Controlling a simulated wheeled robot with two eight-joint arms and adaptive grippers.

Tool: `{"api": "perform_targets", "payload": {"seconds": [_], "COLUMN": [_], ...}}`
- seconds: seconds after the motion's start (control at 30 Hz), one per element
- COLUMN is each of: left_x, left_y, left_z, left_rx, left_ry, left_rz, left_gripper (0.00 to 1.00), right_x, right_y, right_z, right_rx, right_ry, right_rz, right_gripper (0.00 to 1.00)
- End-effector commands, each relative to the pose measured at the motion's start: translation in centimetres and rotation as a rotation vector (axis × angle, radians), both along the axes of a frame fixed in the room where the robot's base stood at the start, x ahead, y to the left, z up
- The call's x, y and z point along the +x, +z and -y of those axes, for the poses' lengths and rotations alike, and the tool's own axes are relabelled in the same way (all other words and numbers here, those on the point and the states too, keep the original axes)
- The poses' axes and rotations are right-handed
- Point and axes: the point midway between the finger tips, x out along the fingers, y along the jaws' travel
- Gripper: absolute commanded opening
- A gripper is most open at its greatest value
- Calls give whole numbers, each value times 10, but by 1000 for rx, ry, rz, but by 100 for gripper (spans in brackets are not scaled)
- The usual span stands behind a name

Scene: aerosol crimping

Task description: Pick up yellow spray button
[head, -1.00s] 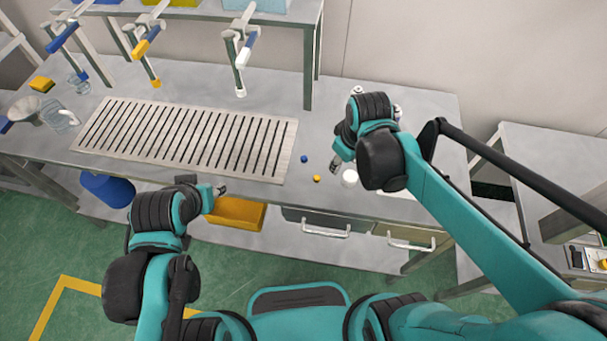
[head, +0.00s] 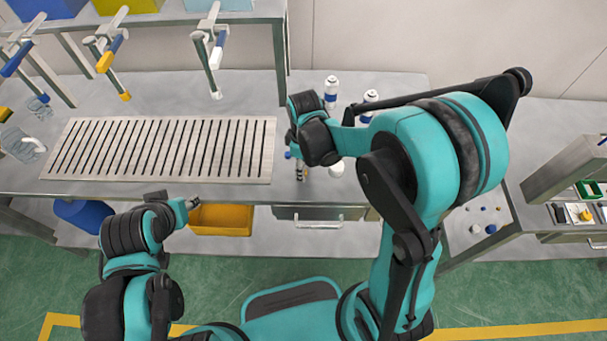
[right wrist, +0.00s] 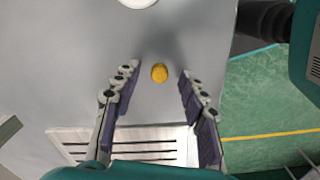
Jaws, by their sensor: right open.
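The yellow spray button (right wrist: 159,72) is a small round piece on the grey bench in the right wrist view. It lies between the two fingertips of my open right gripper (right wrist: 158,79), with a gap on each side. In the head view my right gripper (head: 302,172) points down near the front edge of the bench, and I cannot make out the yellow button there. My left gripper (head: 192,203) is in front of the bench, away from the button; whether it is open or shut is unclear.
A small blue piece (head: 288,155) and a white round part (head: 337,169) are close to my right gripper. A slotted metal plate (head: 160,150) lies to the left. White-and-blue bottles (head: 331,88) stand behind. A rack with hanging tools (head: 210,60) rises at the back left.

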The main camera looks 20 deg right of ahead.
Motion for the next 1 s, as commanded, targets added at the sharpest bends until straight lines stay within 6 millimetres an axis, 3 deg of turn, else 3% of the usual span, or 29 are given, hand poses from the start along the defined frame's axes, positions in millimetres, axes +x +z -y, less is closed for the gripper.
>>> {"api": "perform_targets", "payload": {"seconds": [0.3,0.5,1.0], "left_x": [0,0,0], "left_y": [-2,-2,1], "left_z": [0,0,0], "left_rx": [0,0,0], "left_ry": [0,0,0], "left_rz": [0,0,0], "left_gripper": [40,40,40], "right_x": [0,0,0], "right_y": [-7,-7,-1], "right_z": [0,0,0], "right_rx": [0,0,0], "right_ry": [-1,-1,-1], "right_rz": [0,0,0], "right_gripper": [42,11,10]}}
